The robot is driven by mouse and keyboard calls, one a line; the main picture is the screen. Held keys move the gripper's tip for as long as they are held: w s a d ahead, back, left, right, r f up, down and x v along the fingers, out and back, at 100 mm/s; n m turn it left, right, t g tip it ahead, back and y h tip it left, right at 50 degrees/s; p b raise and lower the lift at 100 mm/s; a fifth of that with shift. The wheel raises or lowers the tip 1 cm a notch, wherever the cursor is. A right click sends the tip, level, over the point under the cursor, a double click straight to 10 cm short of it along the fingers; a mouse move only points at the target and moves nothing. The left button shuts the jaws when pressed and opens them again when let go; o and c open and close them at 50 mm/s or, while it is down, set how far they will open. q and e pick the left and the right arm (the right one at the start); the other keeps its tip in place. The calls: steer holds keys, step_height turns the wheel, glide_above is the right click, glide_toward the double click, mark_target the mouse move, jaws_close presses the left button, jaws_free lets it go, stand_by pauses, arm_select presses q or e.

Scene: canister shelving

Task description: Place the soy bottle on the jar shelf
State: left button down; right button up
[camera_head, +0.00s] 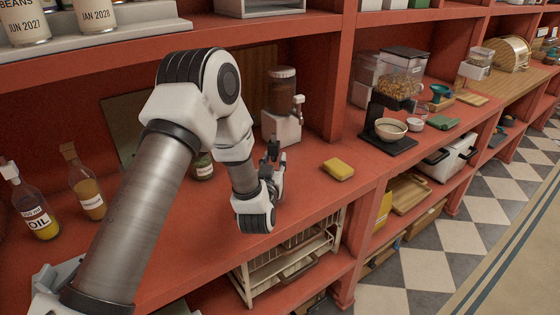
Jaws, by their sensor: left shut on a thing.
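My left gripper (272,168) is in front of the dispenser, above the red counter. It is shut on a narrow dark thing, which I take to be the soy bottle; fingers and wrist hide most of it, so its shape and tilt are unclear. Labelled jars, one marked BEANS (24,22) and one dated JAN 2028 (96,14), stand on a pale stepped riser (100,35) on the upper shelf at top left. A dark, labelled container (203,166) stands on the counter, partly hidden behind my left arm. My right gripper is not in view.
An oil bottle (38,215) and an amber bottle (88,190) stand at left. The dispenser (282,115) stands behind the gripper, a yellow sponge (338,169) to its right. The red upper shelf edge (80,60) crosses above. A wire rack (290,265) is below the counter.

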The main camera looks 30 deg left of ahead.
arm_select(q)
steer(key=shift+s+f, duration=0.1)
steer(key=shift+f, duration=0.45)
steer(key=shift+w+f, duration=0.1)
steer(key=shift+w, duration=0.25)
steer(key=c, duration=1.2)
jaws_free()
steer(key=shift+w+f, duration=0.1)
steer(key=shift+f, duration=0.05)
steer(key=o, duration=0.4)
steer(key=shift+s+r, duration=0.3)
steer(key=shift+s, duration=0.05)
steer(key=shift+d+f, duration=0.1)
steer(key=shift+f, duration=0.1)
steer(key=b+v, duration=0.3)
steer(key=v, duration=0.8)
steer(key=shift+s, duration=0.4)
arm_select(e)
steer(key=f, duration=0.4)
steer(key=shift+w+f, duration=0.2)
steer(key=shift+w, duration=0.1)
arm_select(q)
steer(key=shift+d+r, duration=0.1)
